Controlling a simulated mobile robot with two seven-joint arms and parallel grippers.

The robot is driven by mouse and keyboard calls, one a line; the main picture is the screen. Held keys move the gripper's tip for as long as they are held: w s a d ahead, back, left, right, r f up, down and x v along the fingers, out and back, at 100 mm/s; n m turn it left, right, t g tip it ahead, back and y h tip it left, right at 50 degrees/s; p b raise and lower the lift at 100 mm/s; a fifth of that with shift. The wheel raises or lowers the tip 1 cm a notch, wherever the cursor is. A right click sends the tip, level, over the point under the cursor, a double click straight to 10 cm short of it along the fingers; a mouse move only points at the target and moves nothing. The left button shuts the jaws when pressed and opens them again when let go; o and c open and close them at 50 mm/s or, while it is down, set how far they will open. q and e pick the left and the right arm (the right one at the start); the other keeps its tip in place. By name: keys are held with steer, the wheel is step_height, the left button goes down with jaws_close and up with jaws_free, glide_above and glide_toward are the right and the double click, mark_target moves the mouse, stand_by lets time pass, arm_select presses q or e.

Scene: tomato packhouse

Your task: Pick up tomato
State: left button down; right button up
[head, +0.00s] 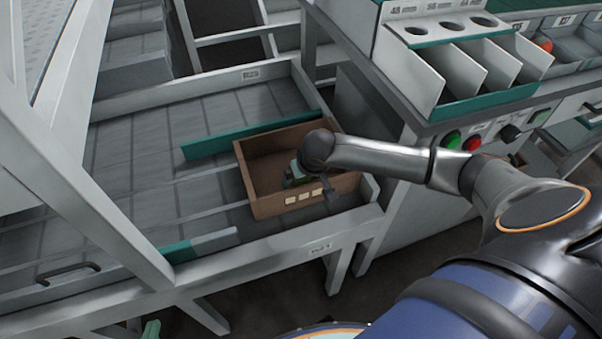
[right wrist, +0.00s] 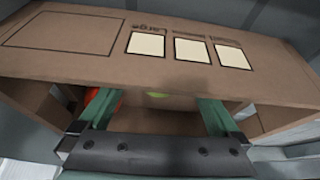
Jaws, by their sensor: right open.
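A small patch of a red tomato (right wrist: 94,98) shows in the right wrist view, mostly hidden behind the left-hand finger. A small yellow-green patch (right wrist: 158,95) shows between the fingers; I cannot tell what it is. My right gripper (head: 306,184) is open at the brown cardboard box (head: 245,166), over its labelled front wall. The right wrist view shows its two green fingers (right wrist: 160,112) apart with nothing held. In the head view the tomato in the box is hidden. A green tip (head: 151,328) at the bottom left appears to be my left gripper; its jaws are unclear.
The box stands on a grey conveyor (head: 140,130) with metal rails. A teal bar (head: 215,140) lies behind the box. A sorting bench (head: 450,65) with dividers and buttons stands right, with a red round item (head: 543,45). The conveyor left of the box is clear.

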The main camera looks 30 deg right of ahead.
steer(key=c, duration=1)
